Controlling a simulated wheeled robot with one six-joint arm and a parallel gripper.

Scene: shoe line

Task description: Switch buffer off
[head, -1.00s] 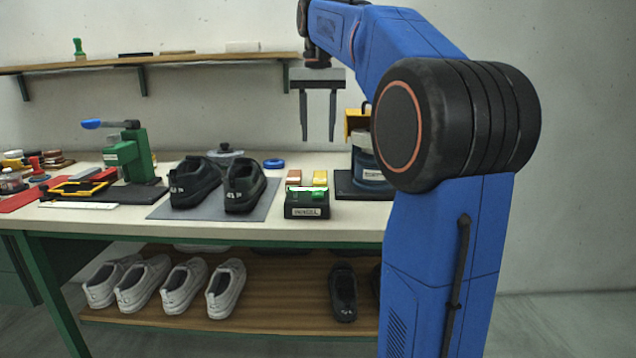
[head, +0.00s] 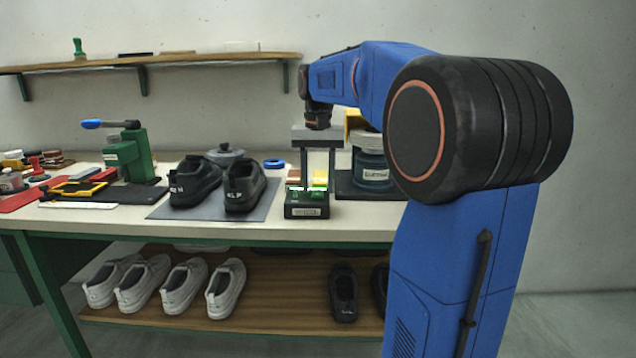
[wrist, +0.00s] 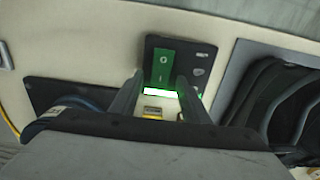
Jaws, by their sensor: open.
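The switch box (head: 307,211) is a small black box with a pale label at the bench's front edge. In the wrist view, the box (wrist: 197,47) carries a green rocker (wrist: 163,66) marked O and I, with a bright glowing green-white strip (wrist: 160,92) beside it. My gripper (head: 318,187) points down just over the box, with its fingers apart and nothing held. In the wrist view the gripper's fingers (wrist: 160,82) flank the strip end of the rocker. I cannot tell whether they touch it. A blue round machine (head: 372,172) stands on a dark base to the right, partly behind my arm.
Two dark shoes (head: 243,187) stand on a grey mat (head: 212,211) left of the box. Orange and yellow blocks (head: 320,177) lie just behind the box. A blue ring (head: 274,163) and a green press (head: 132,155) are farther left. Bench space between mat and box is narrow.

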